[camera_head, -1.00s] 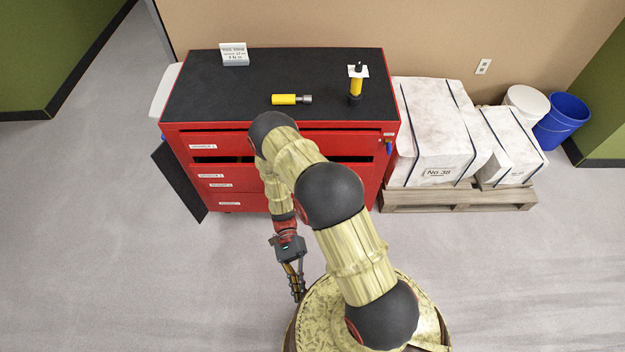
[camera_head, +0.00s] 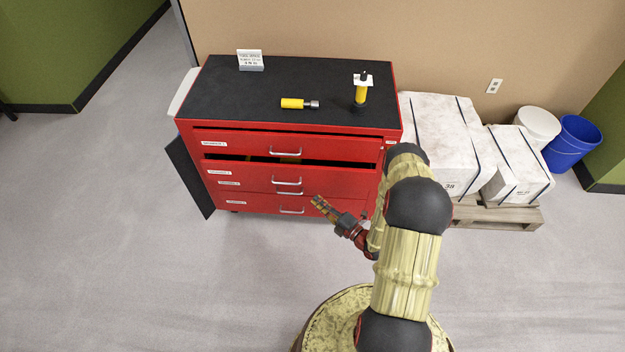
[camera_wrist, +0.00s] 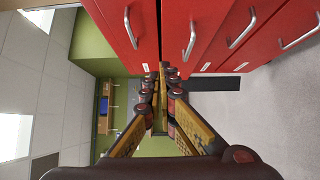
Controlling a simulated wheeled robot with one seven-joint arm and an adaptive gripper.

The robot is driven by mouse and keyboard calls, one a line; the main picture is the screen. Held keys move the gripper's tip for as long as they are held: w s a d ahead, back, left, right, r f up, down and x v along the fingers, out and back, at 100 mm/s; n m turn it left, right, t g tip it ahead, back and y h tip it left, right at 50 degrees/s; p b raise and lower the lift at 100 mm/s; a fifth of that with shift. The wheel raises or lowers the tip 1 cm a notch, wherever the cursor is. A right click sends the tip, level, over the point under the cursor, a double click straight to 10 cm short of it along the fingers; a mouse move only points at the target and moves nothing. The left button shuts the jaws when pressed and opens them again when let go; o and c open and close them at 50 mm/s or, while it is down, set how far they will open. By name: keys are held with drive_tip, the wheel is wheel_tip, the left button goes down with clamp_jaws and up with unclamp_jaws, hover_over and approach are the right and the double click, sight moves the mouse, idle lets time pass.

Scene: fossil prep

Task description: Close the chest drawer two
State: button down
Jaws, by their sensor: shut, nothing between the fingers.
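The red tool chest (camera_head: 187,124) stands against the wall in the head view. Its second drawer (camera_head: 340,180) is pulled out, with a dark gap above its front and a yellowish item partly visible inside. In the wrist view the chest appears turned sideways, with the second drawer's handle (camera_wrist: 190,40) near the top centre. My gripper (camera_head: 316,201) is in front of the lower drawers, right of the handles in the head view, pointing up-left toward the chest. Its fingers (camera_wrist: 164,70) are together and empty. Contact with a drawer front cannot be told.
A yellow tool (camera_head: 293,103), a sign (camera_head: 250,60) and an upright yellow tool (camera_head: 361,93) are on the black top. Wrapped blocks (camera_head: 440,130) on a pallet (camera_head: 500,217) stand right, beside a blue bucket (camera_head: 572,145). The floor (camera_head: 120,260) at left is clear.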

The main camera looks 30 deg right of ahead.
drive_tip(key=d, duration=0.2)
drive_tip(key=m+h+b, duration=0.1)
drive_tip(key=b, duration=0.3)
hover_over(309, 176)
drive_tip(key=s+a, duration=0.2)
drive_tip(key=s, duration=0.1)
drive_tip(key=shift+s+f, duration=0.15)
drive_tip(key=shift+s, duration=0.05)
drive_tip(key=shift+d, duration=0.15)
